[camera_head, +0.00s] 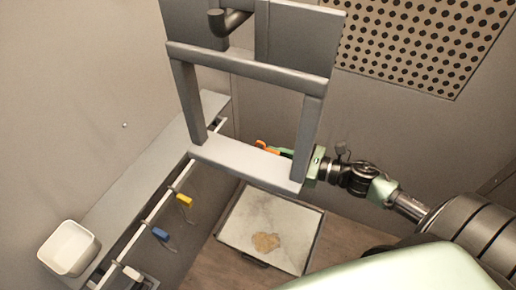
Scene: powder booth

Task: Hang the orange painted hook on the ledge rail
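The orange painted hook (267,147) shows just above the near bar of a grey frame, which hides part of it. My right gripper (288,153) reaches in from the right behind the frame's right post. Its fingers are mostly hidden, but the orange hook sits at their tip with no other support in view, so it appears shut on the hook. The white ledge rail (151,217) runs diagonally along the ledge at left, apart from the orange hook. A yellow hook (184,201) and a blue hook (161,235) hang on it. My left gripper is not in view.
The grey frame (245,160) stands between the camera and my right gripper. A white bin (69,248) sits on the ledge (130,190). A pale tray (290,222) with a tan powder patch (266,242) lies on the floor. A perforated panel (420,40) is on the back wall.

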